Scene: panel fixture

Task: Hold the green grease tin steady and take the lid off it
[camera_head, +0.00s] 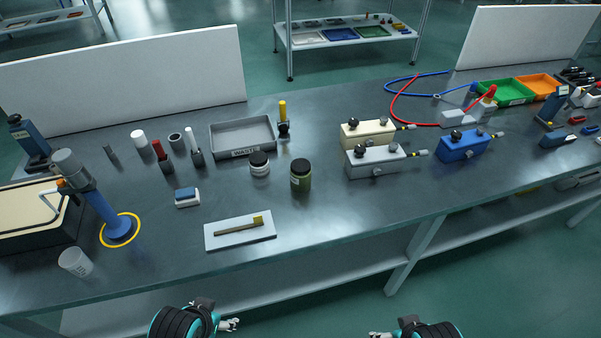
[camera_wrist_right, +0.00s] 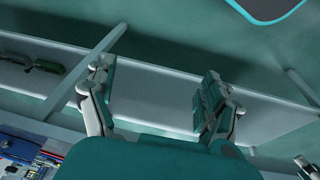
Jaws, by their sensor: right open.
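The green grease tin (camera_head: 301,178) stands upright on the grey bench near its middle, with a dark lid (camera_head: 301,165) on top. My left gripper (camera_head: 231,324) is below the front edge of the bench, well apart from the tin; whether its fingers are parted is too small to tell. My right gripper (camera_head: 377,335) is at the bottom edge of the head view, also apart from the tin. In the right wrist view the right gripper (camera_wrist_right: 158,88) has its two fingers wide apart with nothing between them.
A white jar with a dark lid (camera_head: 259,164) stands just left of the tin. A grey tray (camera_head: 231,152) is behind it. Valve blocks (camera_head: 375,168) stand to the right. The bench is clear right of the board.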

